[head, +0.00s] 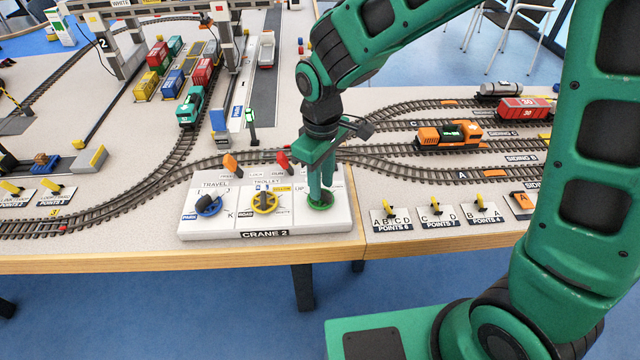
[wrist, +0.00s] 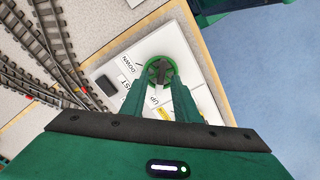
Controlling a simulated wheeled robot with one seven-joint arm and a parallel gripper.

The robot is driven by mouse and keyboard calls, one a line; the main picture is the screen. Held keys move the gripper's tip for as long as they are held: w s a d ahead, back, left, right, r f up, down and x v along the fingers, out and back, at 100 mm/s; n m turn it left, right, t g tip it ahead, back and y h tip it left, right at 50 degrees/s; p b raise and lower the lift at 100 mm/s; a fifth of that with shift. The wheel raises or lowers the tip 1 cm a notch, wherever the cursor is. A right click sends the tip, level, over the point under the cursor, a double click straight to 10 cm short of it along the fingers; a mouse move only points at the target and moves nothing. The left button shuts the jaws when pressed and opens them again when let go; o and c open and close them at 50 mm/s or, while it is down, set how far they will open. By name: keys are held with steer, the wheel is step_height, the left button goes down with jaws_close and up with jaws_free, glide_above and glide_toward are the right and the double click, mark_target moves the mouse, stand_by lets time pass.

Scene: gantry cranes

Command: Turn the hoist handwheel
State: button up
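The hoist handwheel (head: 321,204) is a green wheel at the right end of the white CRANE 2 panel (head: 300,222). In the wrist view the handwheel (wrist: 149,64) shows as a green ring with a dark grey bar across its middle and DOWN and UP lettering beside it. My gripper (head: 320,190) points down over the wheel. In the wrist view my gripper (wrist: 160,88) has its two green fingers spread, with the wheel's dark bar showing in the gap. The fingertips overlap the wheel's near edge; whether they touch it I cannot tell.
A blue travel wheel (head: 208,205) and a yellow trolley wheel (head: 265,202) sit left on the same panel. Points switches (head: 437,212) lie to the right. Tracks with an orange locomotive (head: 448,135) run behind.

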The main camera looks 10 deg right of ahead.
step_height(320, 180, up, 9)
stand_by(0.4)
steer(key=shift+r, duration=0.1)
stand_by(0.8)
steer(key=s+d+r+m, duration=0.15)
steer(key=d+m, duration=0.25)
steer(key=d, duration=0.6)
steer(key=s+d+r+m, duration=0.1)
steer(key=s+d+m, duration=0.15)
steer(key=d, duration=0.85)
steer(key=s+d+m, duration=0.9)
steer(key=s+d, duration=0.4)
steer(key=s, duration=0.2)
steer(key=shift+d+f, duration=0.25)
steer(key=shift+f, duration=0.05)
steer(key=shift+s, duration=0.1)
